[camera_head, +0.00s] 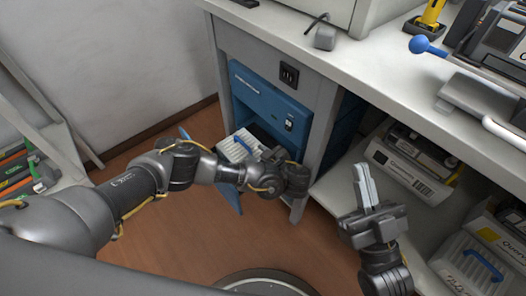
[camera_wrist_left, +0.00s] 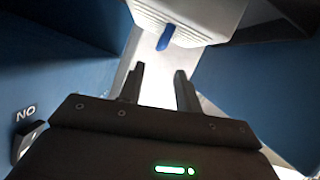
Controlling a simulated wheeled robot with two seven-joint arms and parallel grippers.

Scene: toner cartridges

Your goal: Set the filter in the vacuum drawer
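The blue vacuum unit (camera_head: 262,100) stands under the bench, with a dark opening below its front panel. The white ribbed filter (camera_head: 233,148) with a blue tab (camera_head: 243,145) lies at this opening. A blue panel, perhaps the drawer's side, shows below my left arm. In the left wrist view the filter (camera_wrist_left: 200,12) and its blue tab (camera_wrist_left: 166,37) are just beyond my left gripper (camera_wrist_left: 159,78). Its fingers are apart and empty, between blue walls. How fully the filter is seated is hidden. My right gripper (camera_head: 364,185) points up by the shelf, its fingers close together.
A printer (camera_head: 495,45) and a blue-knobbed handle (camera_head: 420,44) are on the bench. The shelf at right holds toner cartridges (camera_head: 408,165). A rack with coloured cartridges (camera_head: 20,165) stands at left. Bare floor (camera_head: 190,240) lies between.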

